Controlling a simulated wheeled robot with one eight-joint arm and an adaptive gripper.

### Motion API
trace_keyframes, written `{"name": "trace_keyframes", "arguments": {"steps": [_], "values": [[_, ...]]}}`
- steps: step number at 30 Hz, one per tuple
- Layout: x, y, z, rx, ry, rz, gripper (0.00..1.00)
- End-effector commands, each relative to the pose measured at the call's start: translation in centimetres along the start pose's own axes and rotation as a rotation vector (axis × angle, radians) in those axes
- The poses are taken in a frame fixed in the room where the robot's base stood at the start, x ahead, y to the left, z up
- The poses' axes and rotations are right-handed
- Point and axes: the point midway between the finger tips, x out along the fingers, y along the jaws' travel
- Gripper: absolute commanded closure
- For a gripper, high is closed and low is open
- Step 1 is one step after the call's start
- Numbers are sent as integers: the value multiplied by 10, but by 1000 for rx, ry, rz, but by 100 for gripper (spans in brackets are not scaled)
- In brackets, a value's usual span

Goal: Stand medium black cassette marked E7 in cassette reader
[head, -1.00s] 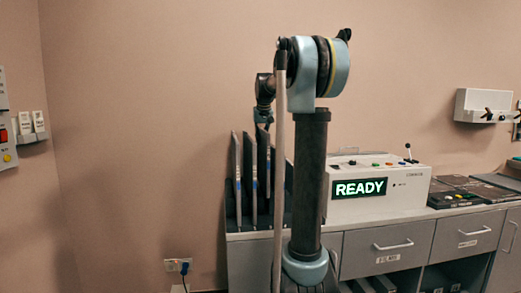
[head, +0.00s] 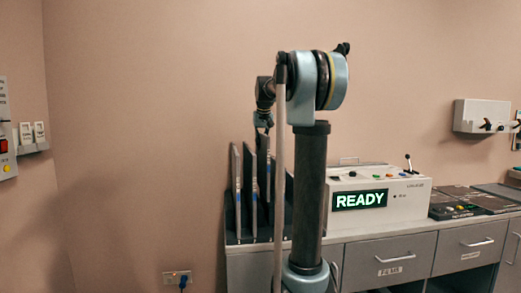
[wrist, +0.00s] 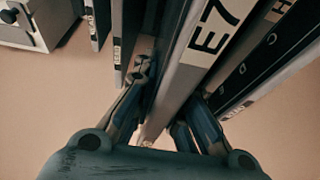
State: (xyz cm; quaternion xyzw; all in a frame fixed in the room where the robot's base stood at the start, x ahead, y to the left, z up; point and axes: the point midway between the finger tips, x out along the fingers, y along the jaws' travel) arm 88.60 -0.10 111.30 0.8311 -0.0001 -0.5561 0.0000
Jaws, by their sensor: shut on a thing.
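In the wrist view, my gripper (wrist: 168,105) has its fingers on both sides of a cassette with a light edge marked E7 (wrist: 205,45), and is shut on it. In the head view my gripper (head: 263,122) points down over several upright cassettes in a dark rack (head: 233,232) at the left end of the counter. The held cassette (head: 263,160) stands among them; I cannot tell if its foot is clear of the rack. A white machine (head: 408,188) with a lit READY display stands right of my arm; I take it for the cassette reader.
In the wrist view, a cassette marked H (wrist: 278,12) stands close on the right, and others (wrist: 118,40) stand on the left. Flat dark panels (head: 455,208) lie right of the machine. My arm column hides part of the counter.

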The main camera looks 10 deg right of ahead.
Motion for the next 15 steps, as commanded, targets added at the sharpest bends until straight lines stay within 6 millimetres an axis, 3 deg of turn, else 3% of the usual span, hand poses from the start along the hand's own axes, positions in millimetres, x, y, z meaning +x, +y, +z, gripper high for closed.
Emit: {"name": "trace_keyframes", "arguments": {"steps": [15], "values": [[-28,0,-12,0,0,0,100]]}}
